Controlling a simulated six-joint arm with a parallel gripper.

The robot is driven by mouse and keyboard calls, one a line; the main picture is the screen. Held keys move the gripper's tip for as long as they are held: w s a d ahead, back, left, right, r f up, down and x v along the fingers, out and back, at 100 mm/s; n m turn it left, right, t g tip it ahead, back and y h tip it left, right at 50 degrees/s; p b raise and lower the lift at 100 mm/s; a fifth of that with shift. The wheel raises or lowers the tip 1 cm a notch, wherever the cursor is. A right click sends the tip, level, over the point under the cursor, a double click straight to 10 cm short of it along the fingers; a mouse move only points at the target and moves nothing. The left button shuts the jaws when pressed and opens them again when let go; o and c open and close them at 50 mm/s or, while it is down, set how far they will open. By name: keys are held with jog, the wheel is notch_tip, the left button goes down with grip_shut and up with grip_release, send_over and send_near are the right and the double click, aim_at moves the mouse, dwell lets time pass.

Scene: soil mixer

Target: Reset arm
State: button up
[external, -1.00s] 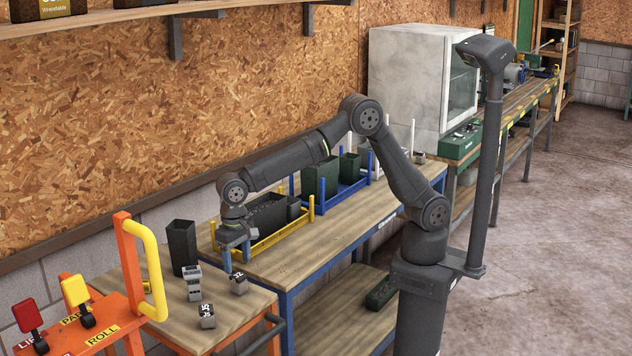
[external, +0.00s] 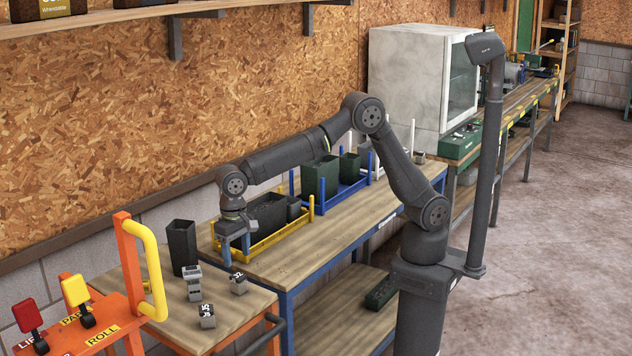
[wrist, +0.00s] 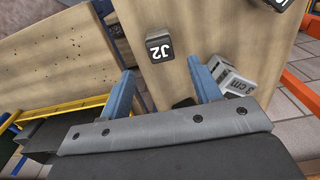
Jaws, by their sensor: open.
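My gripper (external: 237,256) points down at the left end of the wooden bench, next to the yellow rack. It is empty. In the wrist view its two blue fingers (wrist: 164,88) stand apart with nothing between them. My dark grey arm reaches left from its column over the bench. Below the gripper is an orange-framed cart top (external: 165,315). On it sit a small J2 block (external: 238,284), also seen in the wrist view (wrist: 161,48), another labelled block (external: 207,316), and a grey device (external: 194,284).
A tall dark bin (external: 182,246) stands on the cart near the gripper. The yellow rack (external: 262,240) and blue rack (external: 345,190) hold dark and green bins. An orange panel with levers (external: 100,315) is at front left. A white cabinet (external: 415,85) stands at the back.

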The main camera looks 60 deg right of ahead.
aim_at(238, 275)
jog(key=shift+f, duration=2.9)
jog(key=shift+f, duration=0.1)
jog(key=shift+f, duration=1.5)
jog(key=shift+r, duration=10.4)
jog(key=w+d+m, duration=0.3)
jog(key=w+d, duration=1.4)
jog(key=d, duration=0.1)
jog(key=w+d+m, duration=0.1)
jog(key=w+d, duration=0.3)
jog(key=d, duration=0.5)
jog(key=w+d+m, duration=0.2)
jog(key=w+d, duration=0.2)
jog(key=d, duration=0.6)
jog(key=shift+d+r, duration=0.25)
jog(key=shift+r, duration=0.2)
jog(key=shift+s+a, duration=0.1)
jog(key=s+a+n, duration=0.1)
jog(key=s+a, duration=0.3)
jog(key=a, duration=0.6)
jog(key=s+a+n, duration=0.1)
jog(key=s+a, duration=0.3)
jog(key=a, duration=0.6)
jog(key=shift+n, duration=0.4)
